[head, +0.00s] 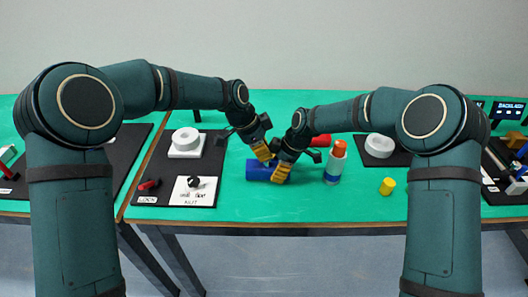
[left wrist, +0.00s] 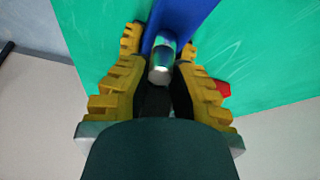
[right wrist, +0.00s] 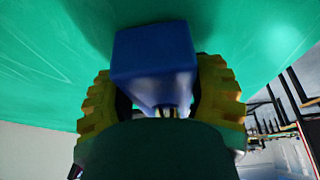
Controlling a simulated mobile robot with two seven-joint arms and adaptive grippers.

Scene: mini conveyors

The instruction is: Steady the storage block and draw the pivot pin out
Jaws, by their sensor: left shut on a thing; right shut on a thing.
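The blue storage block (head: 257,171) lies on the green table top, near the middle. My right gripper (head: 281,173) is shut on it; in the right wrist view the block (right wrist: 152,58) sits between the yellow fingers. My left gripper (head: 264,152) is beside the right one, at the block. In the left wrist view the silver pivot pin (left wrist: 162,60) stands out from the blue block (left wrist: 180,20), between the left fingers, which are shut on it. How deep the pin sits is hidden. The head view does not show the pin clearly.
Right of the grippers stand a white-and-blue bottle with an orange top (head: 336,162) and a yellow cylinder (head: 387,186). A red thing (head: 320,141) lies behind. A black board (head: 150,190) with white fixtures is at left. The front middle of the table is clear.

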